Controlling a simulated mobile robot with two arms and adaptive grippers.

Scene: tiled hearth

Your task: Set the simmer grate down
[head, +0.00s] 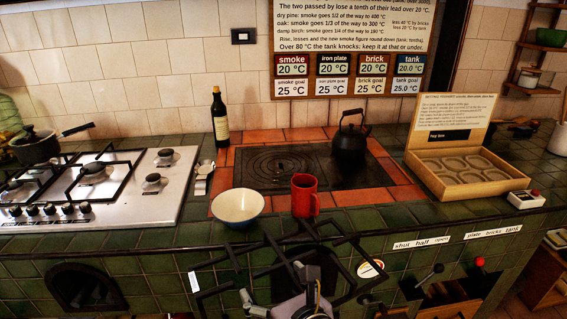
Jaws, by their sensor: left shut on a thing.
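The simmer grate (268,270) appears to be the black open-bar frame in the low middle of the head view, in front of the counter's front edge. My left gripper (308,278) is shut on it and holds it up, slightly tilted. The gripper hides part of its bars, and the exact grip point is hard to see. Behind it lies the dark iron plate (275,168) with ring marks, framed by orange bricks (372,197). My right gripper is not clearly visible.
A red mug (304,196) and a white-blue bowl (238,207) stand at the plate's front. A black kettle (350,145) stands at its right rear, a bottle (220,118) at its left rear. A wooden box (465,178) is right, a white hob (120,205) left.

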